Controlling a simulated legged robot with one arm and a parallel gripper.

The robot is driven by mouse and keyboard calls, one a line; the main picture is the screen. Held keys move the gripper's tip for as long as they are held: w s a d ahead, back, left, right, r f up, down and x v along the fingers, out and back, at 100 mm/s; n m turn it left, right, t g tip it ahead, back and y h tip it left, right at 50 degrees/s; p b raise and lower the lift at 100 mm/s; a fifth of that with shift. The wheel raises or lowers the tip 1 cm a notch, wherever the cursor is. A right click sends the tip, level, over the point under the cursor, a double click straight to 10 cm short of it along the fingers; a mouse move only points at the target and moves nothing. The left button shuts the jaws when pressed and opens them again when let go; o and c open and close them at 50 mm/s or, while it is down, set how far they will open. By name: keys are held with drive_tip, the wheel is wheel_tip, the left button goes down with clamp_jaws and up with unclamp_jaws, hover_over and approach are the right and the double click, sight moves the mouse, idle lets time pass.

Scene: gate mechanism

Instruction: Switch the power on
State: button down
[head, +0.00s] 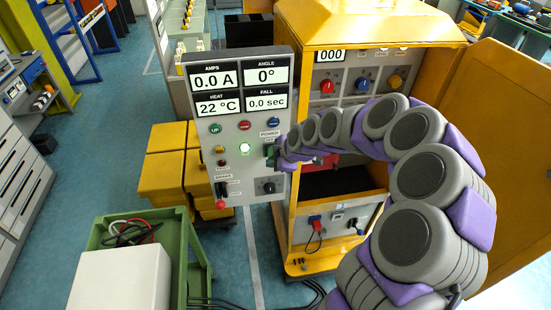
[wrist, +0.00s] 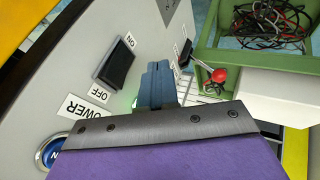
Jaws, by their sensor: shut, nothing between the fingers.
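The power switch is a black rocker (wrist: 115,62) on the grey control panel (head: 196,128). In the wrist view it lies between an ON label and an OFF label, beside the word POWER. I cannot tell which side is pressed in. My gripper (wrist: 159,68) is shut and empty, its fingers beside the rocker with a visible gap in the picture. Whether they touch the panel is unclear. In the head view my wrist is at the panel's right edge below the POWER label (head: 270,134), largely hiding the switch. A green lamp (head: 244,147) is lit on the panel.
The displays (head: 213,80) read 0.0 A, 0°, 22 °C and 0.0 sec. A red-knobbed lever (head: 220,203) sticks out at the panel's lower left. A yellow cabinet (head: 379,30) with an open door stands at the right. A green cart (head: 188,250) stands in front.

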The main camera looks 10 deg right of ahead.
drive_tip(key=shift+s+d+r+p, duration=0.8)
drive_tip(key=shift+s+d+r, duration=2.25)
drive_tip(key=shift+s+r, duration=0.35)
drive_tip(key=s+a+r+m+g+h, duration=0.1)
drive_tip(key=s+m, duration=0.7)
drive_tip(key=s, duration=1)
drive_tip(key=s+a+r+m+g+h, duration=0.1)
drive_tip(key=s+m+g, duration=0.5)
drive_tip(key=s, duration=1.2)
drive_tip(key=r+m+h, duration=0.1)
drive_tip(key=m+h, duration=0.1)
drive_tip(key=m, duration=0.1)
drive_tip(key=shift+r+g, duration=0.15)
drive_tip(key=shift+g, duration=0.15)
drive_tip(key=shift+d, duration=0.1)
